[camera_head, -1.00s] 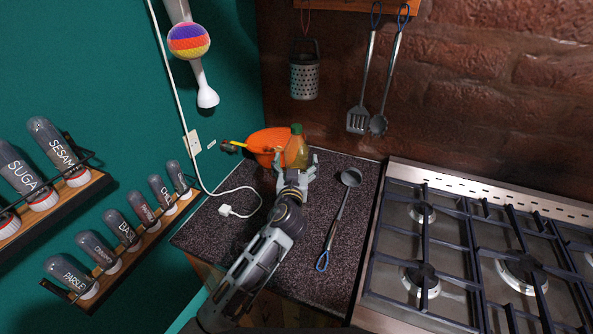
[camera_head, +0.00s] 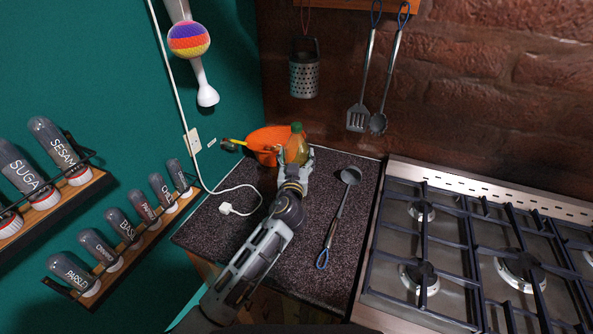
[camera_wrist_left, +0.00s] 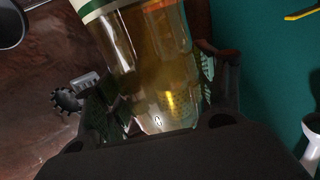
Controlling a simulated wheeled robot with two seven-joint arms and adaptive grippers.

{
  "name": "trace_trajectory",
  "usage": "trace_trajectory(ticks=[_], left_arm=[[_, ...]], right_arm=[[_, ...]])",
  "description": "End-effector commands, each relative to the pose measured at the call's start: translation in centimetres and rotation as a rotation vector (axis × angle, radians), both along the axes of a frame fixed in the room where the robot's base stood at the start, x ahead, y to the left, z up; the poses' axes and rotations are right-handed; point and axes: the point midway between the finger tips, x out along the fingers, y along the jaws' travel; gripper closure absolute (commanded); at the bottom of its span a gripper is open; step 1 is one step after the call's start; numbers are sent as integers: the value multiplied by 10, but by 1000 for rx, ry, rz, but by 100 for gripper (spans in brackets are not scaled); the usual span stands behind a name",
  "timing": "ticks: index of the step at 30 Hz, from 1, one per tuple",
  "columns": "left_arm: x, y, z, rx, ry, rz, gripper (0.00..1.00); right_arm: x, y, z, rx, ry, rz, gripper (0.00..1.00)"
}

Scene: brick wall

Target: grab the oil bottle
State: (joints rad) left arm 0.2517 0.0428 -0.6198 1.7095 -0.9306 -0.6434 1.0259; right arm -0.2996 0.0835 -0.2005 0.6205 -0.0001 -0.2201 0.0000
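The oil bottle (camera_head: 297,150) stands upright at the back of the dark counter, with a green cap and yellowish oil. My left gripper (camera_head: 296,160) is at the bottle, with one finger on each side of its lower body. In the left wrist view the bottle (camera_wrist_left: 155,60) fills the middle between the two dark finger pads of the left gripper (camera_wrist_left: 160,95). The pads are very close to the glass; whether both press on it cannot be told. The bottle's base is partly hidden by the gripper. My right gripper is not in view.
An orange bowl (camera_head: 266,140) stands close behind and left of the bottle. A ladle (camera_head: 340,212) lies on the counter to the right, beside the gas stove (camera_head: 480,250). A white cable (camera_head: 235,208) lies at left. Spice racks (camera_head: 130,245) hang on the green wall.

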Motion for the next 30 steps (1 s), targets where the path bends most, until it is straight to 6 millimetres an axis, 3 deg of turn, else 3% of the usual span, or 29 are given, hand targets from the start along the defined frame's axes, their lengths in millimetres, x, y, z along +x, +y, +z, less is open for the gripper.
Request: trace_trajectory(ticks=[2,13,23,30], left_arm=[[0,0,0,0,0,0,47],[0,0,0,0,0,0,94],[0,0,4,-2,-3,0,94],[0,0,20,-3,-4,1,94]], right_arm=[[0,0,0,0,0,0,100],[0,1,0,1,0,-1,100],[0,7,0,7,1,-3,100],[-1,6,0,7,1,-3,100]])
